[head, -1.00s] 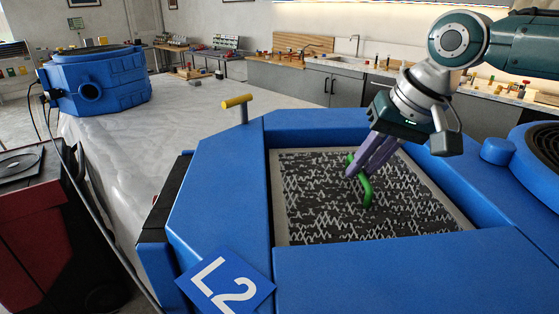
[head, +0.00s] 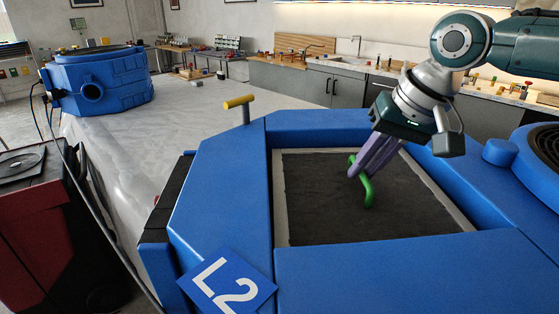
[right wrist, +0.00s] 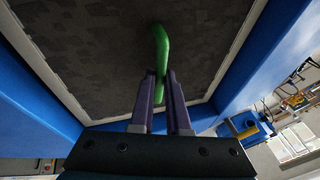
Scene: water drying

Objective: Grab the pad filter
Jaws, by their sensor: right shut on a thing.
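The pad filter (head: 325,200) is a dark grey square pad with a light border, lying in the recess of the blue machine marked L2. Its green handle (head: 368,192) stands up near the middle right of the pad. My right gripper (head: 356,172) reaches down from the upper right, its purple fingers shut on the green handle. In the right wrist view the pad (right wrist: 95,50) fills the upper middle, and the handle (right wrist: 161,45) runs between the fingertips (right wrist: 161,76). My left gripper is not in view.
The blue machine's frame (head: 215,190) surrounds the pad on all sides. A yellow-topped lever (head: 240,102) rises at its back left corner, and a blue knob (head: 499,151) sits on the right. A red and black unit (head: 40,225) stands at the left.

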